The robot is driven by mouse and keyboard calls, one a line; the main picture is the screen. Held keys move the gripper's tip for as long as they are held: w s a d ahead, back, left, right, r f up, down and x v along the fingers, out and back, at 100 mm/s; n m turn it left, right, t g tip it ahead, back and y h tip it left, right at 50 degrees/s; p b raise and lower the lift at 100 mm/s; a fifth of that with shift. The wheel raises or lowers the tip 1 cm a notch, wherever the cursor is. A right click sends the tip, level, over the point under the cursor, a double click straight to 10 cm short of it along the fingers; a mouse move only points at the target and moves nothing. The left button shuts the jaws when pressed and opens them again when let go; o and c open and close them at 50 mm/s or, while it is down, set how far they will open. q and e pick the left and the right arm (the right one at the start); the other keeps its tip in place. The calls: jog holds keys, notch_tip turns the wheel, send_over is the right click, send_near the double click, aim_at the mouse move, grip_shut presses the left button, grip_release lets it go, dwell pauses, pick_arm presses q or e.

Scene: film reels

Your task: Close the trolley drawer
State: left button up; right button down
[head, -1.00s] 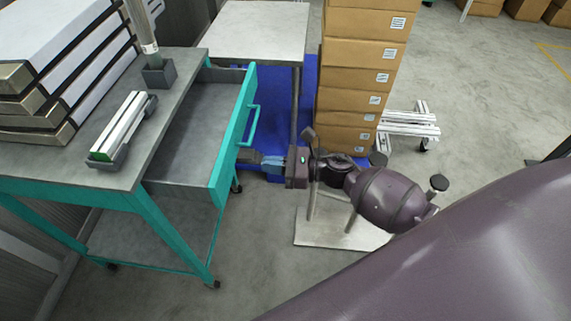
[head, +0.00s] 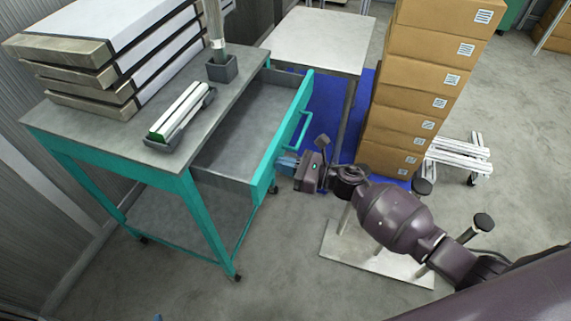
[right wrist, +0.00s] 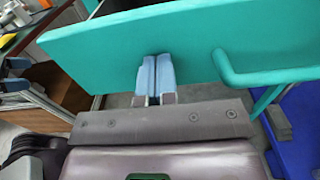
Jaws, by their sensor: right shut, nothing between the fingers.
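The trolley is teal with a grey top, and its drawer (head: 235,125) stands open and looks empty inside. The drawer's teal front panel (head: 268,165) carries a bar handle (head: 305,127). My right gripper (head: 284,166) is shut and empty, its blue fingertips at the outer face of the panel, near its front end and beside the handle. In the right wrist view the shut fingers (right wrist: 156,74) point at the panel (right wrist: 105,52), left of the handle (right wrist: 262,76). They look touching or very close. A small blue tip at the head view's bottom edge may be my left gripper (head: 157,317).
Flat boxes (head: 95,50), a post in a dark base (head: 222,68) and a small tray with a white bar (head: 180,118) are on the trolley top. Stacked cartons (head: 410,105) and a grey table (head: 320,40) stand behind. Floor in front of the trolley is clear.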

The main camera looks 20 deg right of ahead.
aim_at(224, 156)
jog(key=b+x, duration=0.4)
jog(key=x, duration=1.2)
jog(key=shift+w+a+f, duration=0.1)
jog(key=shift+a+f, duration=0.05)
jog(key=shift+a, duration=0.05)
jog(key=shift+w+a+b, duration=0.25)
jog(key=shift+a+b, duration=0.05)
jog(key=shift+b, duration=0.05)
pick_arm(q)
notch_tip(224, 156, down, 4)
jog(key=shift+d+r, duration=0.1)
jog(key=shift+d, duration=0.05)
pick_arm(e)
jog(key=shift+r, duration=0.3)
jog(key=shift+w+a+r, duration=0.1)
jog(key=shift+r, duration=0.05)
pick_arm(q)
jog(key=shift+s, duration=0.1)
